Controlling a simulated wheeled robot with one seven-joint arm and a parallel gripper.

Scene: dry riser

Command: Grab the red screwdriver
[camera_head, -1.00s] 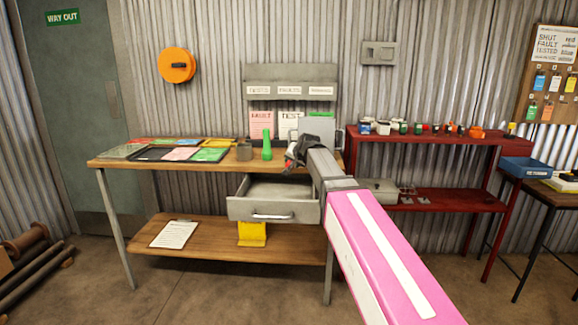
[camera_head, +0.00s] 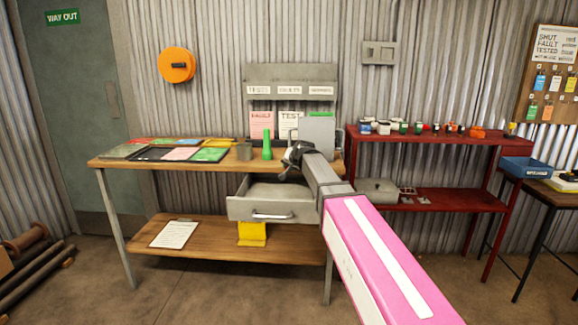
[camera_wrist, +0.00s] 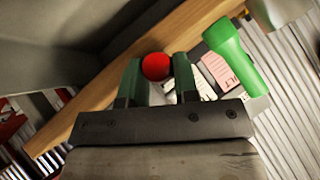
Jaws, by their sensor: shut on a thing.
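In the wrist view the two green fingers of my gripper (camera_wrist: 156,85) are closed on a round red end (camera_wrist: 156,66), which I take to be the red screwdriver's handle. Its shaft is hidden. In the head view my gripper (camera_head: 292,157) is at the bench's front edge, above the right part of the open drawer. The red handle does not show clearly there.
The wooden bench (camera_head: 120,164) has an open grey drawer (camera_head: 255,208). A green torch-like thing (camera_head: 267,147) stands near my gripper, also in the wrist view (camera_wrist: 232,55). Document trays lie left. A red shelf (camera_head: 430,143) stands right.

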